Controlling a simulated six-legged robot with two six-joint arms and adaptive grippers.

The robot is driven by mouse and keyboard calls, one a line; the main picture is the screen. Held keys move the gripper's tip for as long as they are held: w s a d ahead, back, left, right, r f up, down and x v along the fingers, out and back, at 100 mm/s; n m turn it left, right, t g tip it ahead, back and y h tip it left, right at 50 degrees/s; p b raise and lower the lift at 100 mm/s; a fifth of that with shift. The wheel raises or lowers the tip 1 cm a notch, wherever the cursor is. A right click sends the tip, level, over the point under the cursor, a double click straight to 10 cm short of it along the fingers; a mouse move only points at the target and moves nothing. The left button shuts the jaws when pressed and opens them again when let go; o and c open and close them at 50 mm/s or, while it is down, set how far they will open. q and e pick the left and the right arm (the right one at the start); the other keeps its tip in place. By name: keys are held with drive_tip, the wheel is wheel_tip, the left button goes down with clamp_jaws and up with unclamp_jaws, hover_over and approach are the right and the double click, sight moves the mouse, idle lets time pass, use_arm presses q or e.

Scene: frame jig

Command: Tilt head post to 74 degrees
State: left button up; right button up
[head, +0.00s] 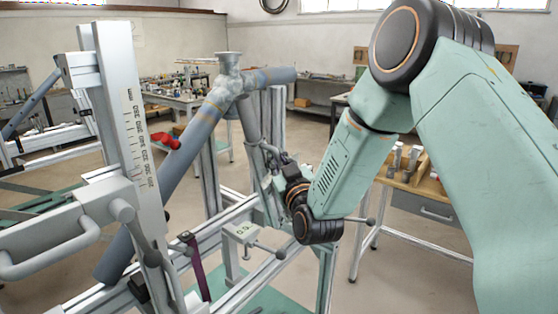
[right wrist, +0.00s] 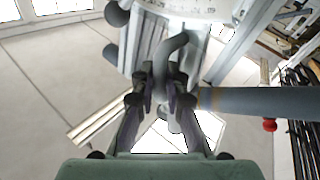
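My right gripper (head: 272,160) is at a grey bent handle in the middle of the jig, beside an aluminium post (head: 277,115). In the right wrist view the fingers of this gripper (right wrist: 161,82) lie on both sides of the grey handle (right wrist: 174,50) and look closed on it. The post (right wrist: 150,40) stands behind the handle there. A pale plate with scale marks (right wrist: 190,8) shows at the top edge; its reading is too small to tell. My left gripper is not in view.
A grey bicycle frame (head: 195,125) sits in the jig close to my right gripper. A scaled upright (head: 137,140), red knob (head: 168,141) and grey lever (head: 50,250) are at left. A bench (head: 420,200) stands at right. Bare floor lies between.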

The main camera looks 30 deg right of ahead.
drive_tip(key=o, duration=0.4)
drive_tip(key=shift+w+d+f, duration=0.15)
drive_tip(key=shift+w+f, duration=0.05)
drive_tip(key=shift+w, duration=0.15)
drive_tip(key=shift+s+r, duration=0.3)
drive_tip(key=shift+s, duration=0.2)
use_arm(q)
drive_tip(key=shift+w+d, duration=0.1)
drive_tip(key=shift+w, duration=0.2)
use_arm(e)
drive_tip(key=v, duration=1.1)
drive_tip(key=shift+s+f, duration=0.1)
drive_tip(key=shift+f, duration=0.2)
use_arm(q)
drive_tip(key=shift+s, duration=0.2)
use_arm(e)
drive_tip(key=shift+s+a+r, duration=0.15)
drive_tip(key=shift+s+a, duration=0.05)
drive_tip(key=shift+s, duration=0.05)
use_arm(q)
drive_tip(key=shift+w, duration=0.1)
use_arm(e)
drive_tip(key=shift+w, duration=0.15)
